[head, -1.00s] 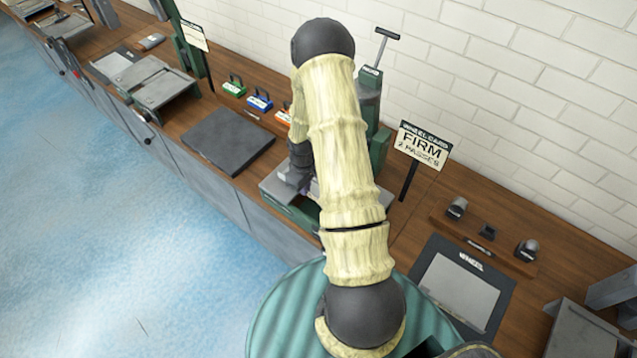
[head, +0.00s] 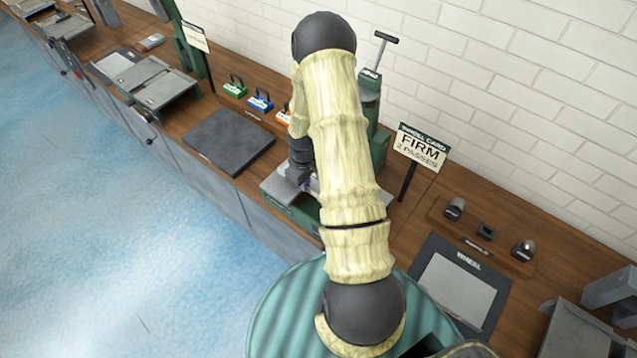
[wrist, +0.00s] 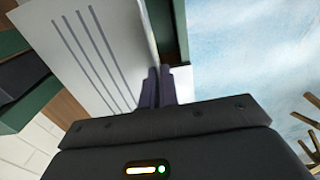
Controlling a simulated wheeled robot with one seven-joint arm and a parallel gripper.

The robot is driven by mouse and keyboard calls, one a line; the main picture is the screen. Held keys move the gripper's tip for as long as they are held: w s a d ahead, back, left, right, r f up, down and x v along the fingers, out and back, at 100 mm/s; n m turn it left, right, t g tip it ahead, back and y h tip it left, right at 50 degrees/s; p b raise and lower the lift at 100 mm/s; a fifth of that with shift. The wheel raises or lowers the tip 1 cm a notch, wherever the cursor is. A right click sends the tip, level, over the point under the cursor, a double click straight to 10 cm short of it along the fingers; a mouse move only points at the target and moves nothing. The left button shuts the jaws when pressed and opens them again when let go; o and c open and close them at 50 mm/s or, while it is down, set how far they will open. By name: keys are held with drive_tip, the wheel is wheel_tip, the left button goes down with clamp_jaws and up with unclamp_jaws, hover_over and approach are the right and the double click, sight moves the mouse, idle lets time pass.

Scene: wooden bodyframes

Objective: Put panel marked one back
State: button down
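In the head view, my gripper (head: 298,184) is low over a grey-topped green press station (head: 278,188), mostly hidden behind my arm. No panel with a readable mark one shows in either view.
A tall green press column (head: 370,100) and a sign reading FIRM 2 PASSES (head: 420,148) stand behind. A dark flat slab (head: 228,140) lies left, with coloured blocks (head: 260,100) behind. A WHEEL plate (head: 460,288) lies right. Blue floor (head: 90,230) is open in front.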

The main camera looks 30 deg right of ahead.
drive_tip(key=shift+r+p, duration=1.6)
drive_tip(key=shift+r, duration=0.8)
drive_tip(key=shift+f, duration=0.1)
